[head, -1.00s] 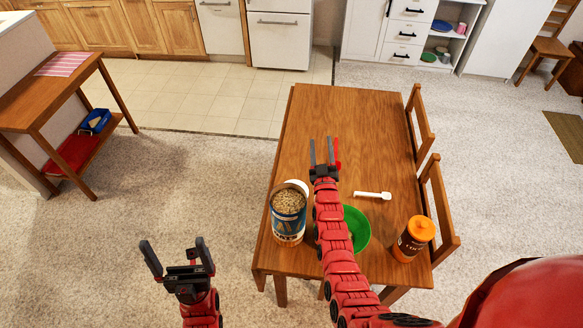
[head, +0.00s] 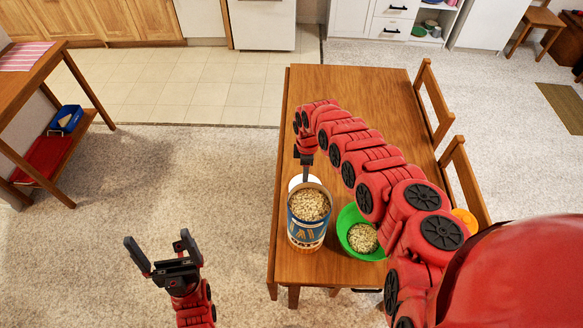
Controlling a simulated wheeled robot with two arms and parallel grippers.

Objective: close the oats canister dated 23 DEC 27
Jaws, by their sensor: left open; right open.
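The oats canister (head: 305,233), blue with a picture label, stands upright on the wooden table. Its top is open and oats (head: 311,205) show inside. A white lid (head: 296,182) shows at the rim's far side, partly hidden; I cannot tell how it is attached. No date is readable. My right gripper (head: 306,176) is open, pointing down at the canister's far rim by the lid; whether it touches is unclear. My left gripper (head: 160,254) is open and empty, left of the table over the carpet.
A green bowl (head: 347,218) with oats stands right of the canister, partly behind my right arm. An orange-lidded jar (head: 465,217) is mostly hidden by that arm. Chairs (head: 466,180) line the table's right side. The table's far part (head: 345,85) is clear.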

